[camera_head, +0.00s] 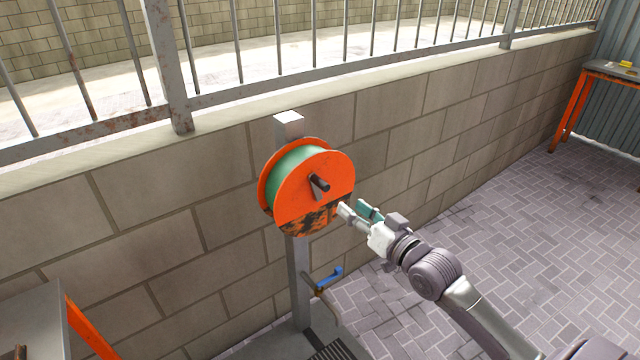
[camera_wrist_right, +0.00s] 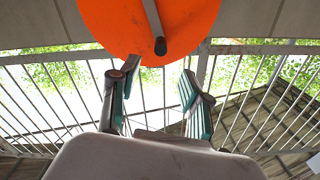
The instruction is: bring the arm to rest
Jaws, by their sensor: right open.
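My right gripper (camera_head: 357,211) is open and empty, in front of the lower right edge of an orange reel (camera_head: 325,172). In the right wrist view its two fingers (camera_wrist_right: 158,92) stand apart with nothing between them. The reel's orange disc (camera_wrist_right: 125,22) and its dark handle (camera_wrist_right: 159,45) show beyond the fingers in that view. Whether a fingertip touches the reel cannot be told. My left gripper is not in view.
The reel sits on a grey post (camera_head: 298,270) with a blue-handled tap (camera_head: 330,277) low on it. A block wall (camera_head: 420,130) with a metal railing (camera_head: 350,55) runs behind. Orange-legged tables stand at the far right (camera_head: 572,112) and lower left (camera_head: 85,330). Paving at right is clear.

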